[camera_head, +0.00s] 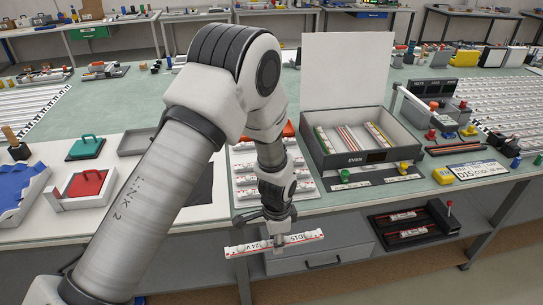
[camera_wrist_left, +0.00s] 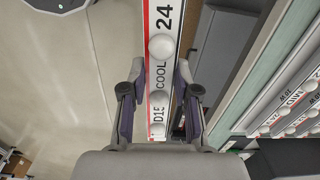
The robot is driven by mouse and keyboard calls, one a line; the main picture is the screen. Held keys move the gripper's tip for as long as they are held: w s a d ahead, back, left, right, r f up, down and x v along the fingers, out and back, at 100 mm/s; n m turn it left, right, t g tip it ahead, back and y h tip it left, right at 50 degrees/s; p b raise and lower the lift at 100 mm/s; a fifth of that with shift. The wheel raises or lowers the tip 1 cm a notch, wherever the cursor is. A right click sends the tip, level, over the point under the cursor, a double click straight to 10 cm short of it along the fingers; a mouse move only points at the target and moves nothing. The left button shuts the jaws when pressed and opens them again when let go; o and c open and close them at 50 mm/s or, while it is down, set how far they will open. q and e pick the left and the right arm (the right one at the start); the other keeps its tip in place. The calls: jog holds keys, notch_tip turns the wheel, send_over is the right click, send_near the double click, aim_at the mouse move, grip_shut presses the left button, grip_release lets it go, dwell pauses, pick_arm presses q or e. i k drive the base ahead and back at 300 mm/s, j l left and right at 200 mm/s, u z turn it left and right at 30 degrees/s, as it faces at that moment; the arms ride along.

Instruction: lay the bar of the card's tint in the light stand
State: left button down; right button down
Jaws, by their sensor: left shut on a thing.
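My left gripper (camera_head: 277,240) is shut on a white bar (camera_head: 244,247) with red marks, held about level in front of the table's front edge. In the left wrist view the bar (camera_wrist_left: 161,76) passes between the two fingers (camera_wrist_left: 160,95); it reads "D15 COOL 24" and bears white domes. The card (camera_head: 477,171) at the right reads "D15 COOL". A grey open box (camera_head: 393,151) marked "EVEN", seemingly the light stand, has a raised white panel (camera_head: 345,70) and several coloured strips inside. My right gripper is not in view.
A rack of similar bars (camera_head: 243,181) lies left of the box, partly behind my arm. A dark tray with bars (camera_head: 415,233) sits on the lower shelf. Green and yellow knobs (camera_head: 403,168) stand before the box.

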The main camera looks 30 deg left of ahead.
aim_at(355, 145)
jog(key=i+j, duration=0.5)
jog(key=i+j+u, duration=0.1)
jog(key=i+j, duration=0.45)
jog(key=i, duration=0.2)
